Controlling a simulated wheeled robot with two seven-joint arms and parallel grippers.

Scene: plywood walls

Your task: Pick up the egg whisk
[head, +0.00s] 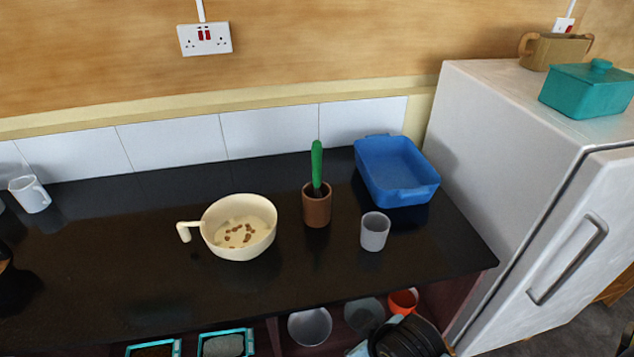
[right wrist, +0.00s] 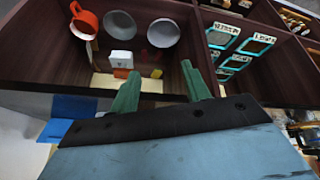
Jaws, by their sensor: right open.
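An upright green handle (head: 317,163) stands in a brown cylindrical pot (head: 317,210) on the black counter. It may be the egg whisk, but its lower end is hidden inside the pot. My right gripper (right wrist: 161,88) shows in the right wrist view with its two green fingers apart and nothing between them. It is low, in front of the open shelves under the counter, well away from the pot. Part of my right arm shows at the bottom edge of the head view. My left gripper is not in view.
A cream pan (head: 240,252) with brown bits stands left of the pot. A grey cup (head: 374,232) and a blue dish (head: 398,172) stand right of it. A white fridge (head: 500,150) borders the counter. Shelves below hold bowls and an orange cup (right wrist: 84,19).

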